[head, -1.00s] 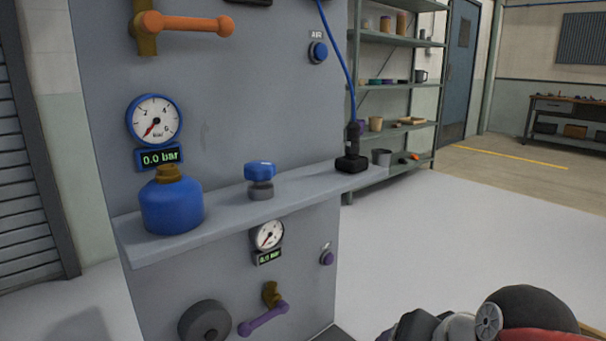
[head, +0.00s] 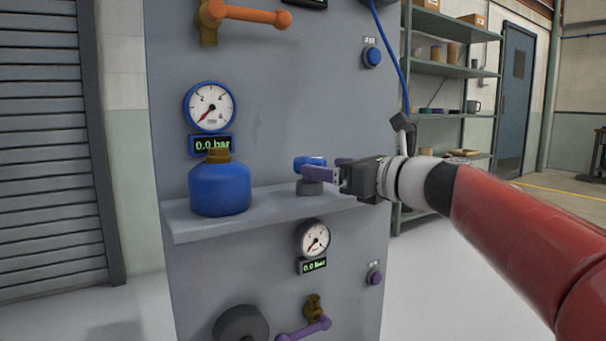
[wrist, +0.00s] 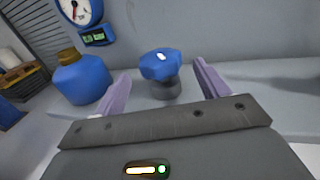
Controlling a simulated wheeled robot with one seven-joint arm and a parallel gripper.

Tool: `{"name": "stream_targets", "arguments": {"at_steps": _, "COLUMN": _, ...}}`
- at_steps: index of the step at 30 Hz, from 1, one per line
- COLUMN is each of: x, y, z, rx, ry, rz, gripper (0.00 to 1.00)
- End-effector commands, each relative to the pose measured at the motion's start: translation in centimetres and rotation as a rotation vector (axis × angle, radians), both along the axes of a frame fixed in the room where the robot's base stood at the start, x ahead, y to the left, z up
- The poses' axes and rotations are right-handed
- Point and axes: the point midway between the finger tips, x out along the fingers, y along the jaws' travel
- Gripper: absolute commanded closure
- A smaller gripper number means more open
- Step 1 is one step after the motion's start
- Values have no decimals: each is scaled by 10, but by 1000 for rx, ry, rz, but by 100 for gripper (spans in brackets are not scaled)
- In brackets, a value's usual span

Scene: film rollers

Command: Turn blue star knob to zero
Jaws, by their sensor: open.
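The blue star knob (head: 309,162) sits on a short grey base on the panel's shelf. It also shows in the wrist view (wrist: 160,65), upright, with a white mark on its top. In the wrist view my gripper (wrist: 162,82) is open, with one finger to each side of the knob and the knob a little beyond the fingertips. The upper gauge (head: 210,107) has a display (head: 212,144) reading 0.0 bar.
A blue bottle with a brown cap (head: 220,185) stands on the shelf (head: 250,221) left of the knob. Below the shelf are a second gauge (head: 313,238), a dark round wheel (head: 240,325) and a purple lever (head: 305,329). An orange lever (head: 250,15) is above.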

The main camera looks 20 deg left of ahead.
Motion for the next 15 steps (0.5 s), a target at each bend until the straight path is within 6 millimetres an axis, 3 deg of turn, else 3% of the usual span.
{"name": "stream_targets", "arguments": {"at_steps": 15, "x": 31, "y": 63, "z": 2, "rx": 11, "ry": 8, "rz": 3, "gripper": 26}}
